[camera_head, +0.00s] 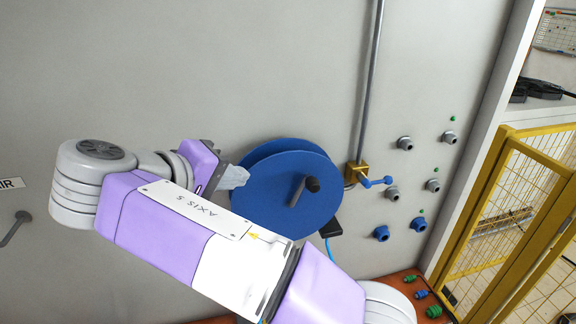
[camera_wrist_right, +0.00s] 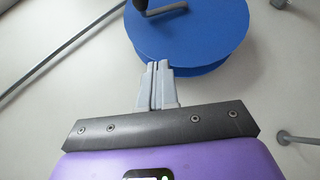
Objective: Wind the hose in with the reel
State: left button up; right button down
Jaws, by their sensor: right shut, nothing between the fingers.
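The blue hose reel (camera_head: 270,195) is mounted on the grey wall, with a dark crank handle (camera_head: 311,185) sticking out of its face. The reel also shows in the right wrist view (camera_wrist_right: 200,38), with the crank handle (camera_wrist_right: 163,9) at the top edge. A short length of light blue hose (camera_head: 330,250) hangs below the reel. My right gripper (camera_head: 243,174) is shut and empty at the left edge of the reel, apart from the crank. In the right wrist view its closed fingertips (camera_wrist_right: 158,66) overlap the reel's rim; contact cannot be told. My left gripper is not in view.
A vertical grey pipe (camera_head: 370,80) with a brass, blue-handled valve (camera_head: 358,174) stands right of the reel. Several wall fittings (camera_head: 404,143) lie beyond it. A red-brown surface (camera_head: 410,285) holds small connectors. A yellow mesh fence (camera_head: 500,210) stands at right.

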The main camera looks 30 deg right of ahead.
notch_tip(320, 180, up, 2)
jog(key=s+d+m, duration=0.1)
jog(key=s, duration=0.1)
jog(key=b, duration=0.5)
send_near(309, 178)
jog(key=w+d+f, duration=0.2)
jog(key=w+d, duration=0.2)
jog(key=shift+s+d+f, duration=0.2)
jog(key=shift+s+f, duration=0.2)
jog(key=shift+f, duration=0.15)
